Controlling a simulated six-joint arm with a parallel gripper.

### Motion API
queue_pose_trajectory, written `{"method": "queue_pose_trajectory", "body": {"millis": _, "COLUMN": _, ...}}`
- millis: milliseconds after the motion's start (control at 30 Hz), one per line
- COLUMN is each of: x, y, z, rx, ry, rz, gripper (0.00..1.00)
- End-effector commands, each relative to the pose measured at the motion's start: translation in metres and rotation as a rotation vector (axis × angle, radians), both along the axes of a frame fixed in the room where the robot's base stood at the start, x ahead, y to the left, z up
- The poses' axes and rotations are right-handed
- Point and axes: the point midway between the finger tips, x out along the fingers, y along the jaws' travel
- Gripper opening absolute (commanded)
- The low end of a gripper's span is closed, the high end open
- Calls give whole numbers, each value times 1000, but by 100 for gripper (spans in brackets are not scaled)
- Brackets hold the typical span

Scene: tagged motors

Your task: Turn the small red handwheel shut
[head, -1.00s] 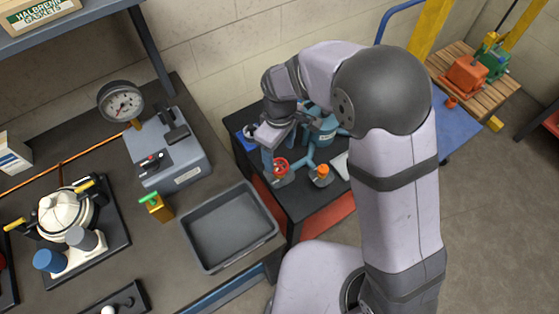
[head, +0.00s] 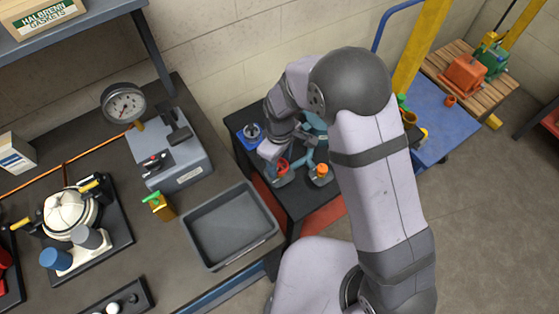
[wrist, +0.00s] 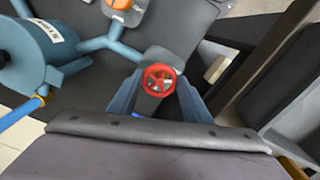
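The small red handwheel (wrist: 160,79) sits on a grey mount at the end of a blue pipe. It faces the camera in the wrist view and also shows in the head view (head: 284,166), partly covered by my gripper. My gripper (wrist: 160,82) is open, with one blue-grey finger on each side of the wheel. How deep the wheel sits between the fingertips is hard to tell.
An orange knob (head: 321,170) stands on the pipework right of the wheel. A blue cylinder (wrist: 35,55) with a label lies to the left in the wrist view. A grey tray (head: 230,228) rests on the bench at left. A blue cart (head: 445,130) stands at right.

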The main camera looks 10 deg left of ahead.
Motion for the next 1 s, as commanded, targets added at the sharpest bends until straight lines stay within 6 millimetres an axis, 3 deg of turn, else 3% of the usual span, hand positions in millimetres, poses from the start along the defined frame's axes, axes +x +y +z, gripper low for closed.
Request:
{"method": "queue_pose_trajectory", "body": {"millis": 100, "x": 0, "y": 0, "z": 0, "rx": 0, "ry": 0, "rz": 0, "gripper": 22}}
{"method": "queue_pose_trajectory", "body": {"millis": 533, "x": 0, "y": 0, "z": 0, "rx": 0, "ry": 0, "rz": -73, "gripper": 22}}
{"method": "queue_pose_trajectory", "body": {"millis": 1000, "x": 0, "y": 1, "z": 1, "rx": 1, "ry": 0, "rz": -446, "gripper": 22}}
